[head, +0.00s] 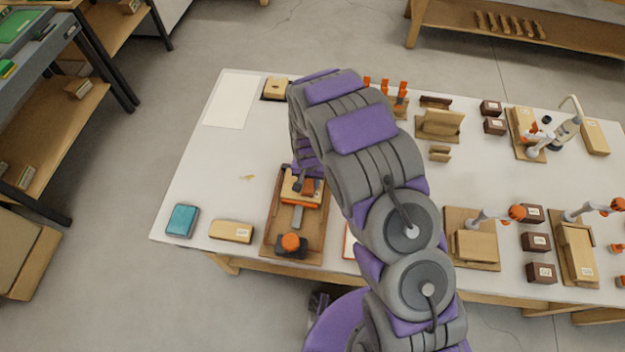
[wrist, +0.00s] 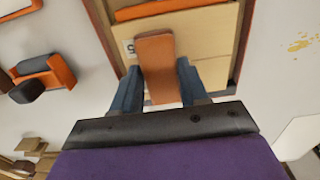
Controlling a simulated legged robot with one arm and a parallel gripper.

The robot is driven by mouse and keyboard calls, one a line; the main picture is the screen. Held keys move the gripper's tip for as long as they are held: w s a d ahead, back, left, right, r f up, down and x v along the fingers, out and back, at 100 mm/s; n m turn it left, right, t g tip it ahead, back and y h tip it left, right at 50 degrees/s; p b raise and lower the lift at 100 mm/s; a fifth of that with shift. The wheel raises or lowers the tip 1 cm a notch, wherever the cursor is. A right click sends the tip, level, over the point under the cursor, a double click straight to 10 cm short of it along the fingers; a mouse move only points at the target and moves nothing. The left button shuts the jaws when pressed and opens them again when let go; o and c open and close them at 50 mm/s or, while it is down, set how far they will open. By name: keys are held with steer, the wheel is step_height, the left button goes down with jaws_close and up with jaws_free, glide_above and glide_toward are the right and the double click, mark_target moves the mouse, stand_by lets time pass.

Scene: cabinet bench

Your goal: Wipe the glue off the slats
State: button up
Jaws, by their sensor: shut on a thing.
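My gripper (wrist: 158,67) is shut on a brown block (wrist: 157,88), one blue-grey finger on each side of it. The block lies over pale wooden slats (wrist: 205,42) in a wooden tray; whether it touches them I cannot tell. In the head view the slats (head: 289,190) are partly covered by my gripper and the block (head: 309,187). I see no glue on the visible part of the slats. A yellowish smear (head: 247,177) lies on the white bench left of the tray, and it also shows in the wrist view (wrist: 300,45).
The tray (head: 271,225) holds an orange-knobbed clamp (head: 291,242) at its near end. A teal box (head: 182,220) and a wooden block (head: 231,231) stand to its left. Other fixtures crowd the bench's right half. The bench (head: 225,165) is mostly bare left of the tray.

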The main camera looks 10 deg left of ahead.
mark_target(287, 183)
steer(key=shift+s+a, duration=0.1)
steer(key=shift+a, duration=0.5)
steer(key=shift+a, duration=0.1)
steer(key=shift+a+r, duration=0.1)
steer(key=shift+a, duration=1.95)
steer(key=shift+a, duration=0.1)
steer(key=shift+s+a, duration=0.15)
steer(key=shift+a, duration=0.7)
steer(key=shift+r+p, duration=0.75)
steer(key=shift+r, duration=2.15)
